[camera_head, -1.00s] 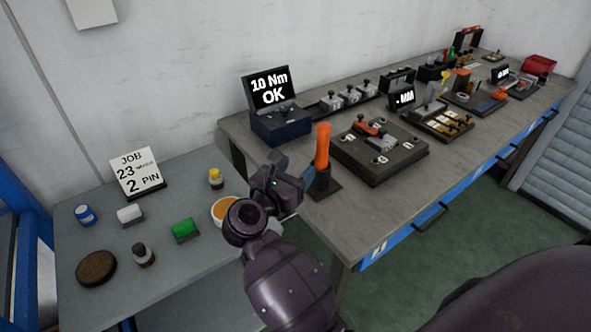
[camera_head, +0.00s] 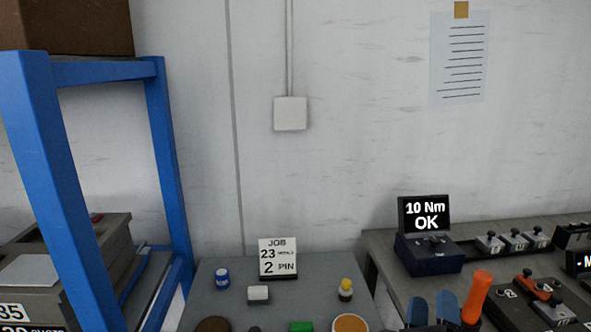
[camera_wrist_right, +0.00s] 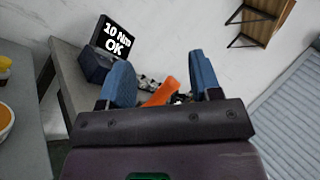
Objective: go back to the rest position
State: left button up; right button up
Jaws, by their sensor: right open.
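My right gripper (camera_head: 433,309) shows at the bottom edge of the head view, its two blue fingers pointing up. In the right wrist view the fingers (camera_wrist_right: 163,80) stand wide apart with nothing held between them. The orange-handled tool (camera_head: 477,297) stands upright just right of the gripper in the head view. In the right wrist view its orange handle (camera_wrist_right: 160,94) shows beyond the gap between the fingers. My left gripper is not in view.
The grey side table (camera_head: 213,298) holds the job card (camera_head: 278,259), bottles and small blocks. The workbench (camera_head: 383,246) carries the "10 Nm OK" display (camera_head: 424,216) and several fixtures. A blue rack (camera_head: 170,165) stands at left.

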jog(key=s+a+f+n+g+y, duration=0.2)
jog(key=s+f+n+g+y, duration=0.4)
jog(key=n, duration=0.5)
jog(key=s+a+f+n+g+y, duration=0.35)
jog(key=f+n+y, duration=0.35)
jog(key=n, duration=0.5)
jog(key=s+d+f+n+g+h, duration=0.3)
jog(key=s+d+f+g, duration=0.15)
jog(key=s, duration=0.55)
jog(key=s+d+f+n+g+h, duration=0.35)
jog(key=s+d+g, duration=0.25)
jog(key=s, duration=0.4)
jog(key=w+f+t+y, duration=0.1)
jog(key=w+f+t, duration=0.6)
jog(key=w+t, duration=0.1)
jog(key=shift+w+a+f+t, duration=0.35)
jog(key=shift+a+t, duration=0.05)
jog(key=shift+y, duration=0.25)
